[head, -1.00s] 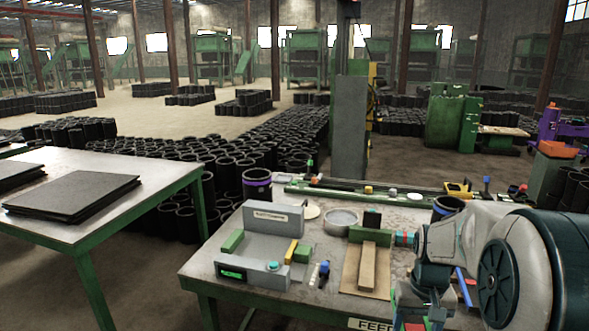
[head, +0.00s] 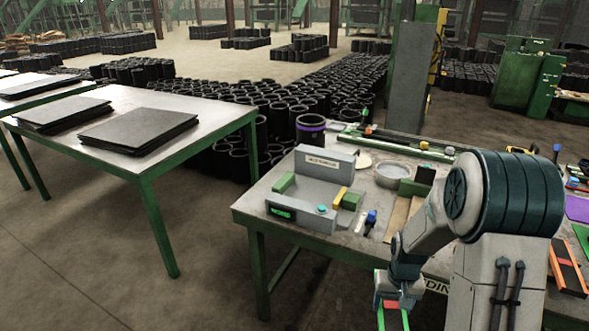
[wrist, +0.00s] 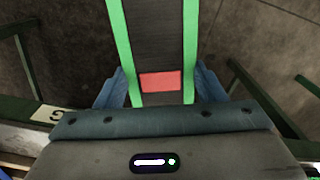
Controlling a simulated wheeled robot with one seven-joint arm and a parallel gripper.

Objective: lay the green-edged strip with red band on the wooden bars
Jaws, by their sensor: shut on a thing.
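The green-edged strip with a red band is dark with bright green long edges; it runs up the wrist view (wrist: 154,38), its red band close to my gripper. My gripper (wrist: 162,90) is shut on it, with a blue finger at each side. In the head view the strip's red and green end (head: 391,304) shows below my wrist, in front of the table's front edge. The wooden bars (head: 398,218) are on the table beyond my arm; only part of the wood shows, and my arm hides the rest.
A grey fixture (head: 322,172) with green blocks and a lit display stands at the table's left. A round grey dish (head: 392,173) is behind the bars. An orange-edged black strip (head: 567,268) lies at right. Another table (head: 190,105) with dark sheets stands left, with open floor between.

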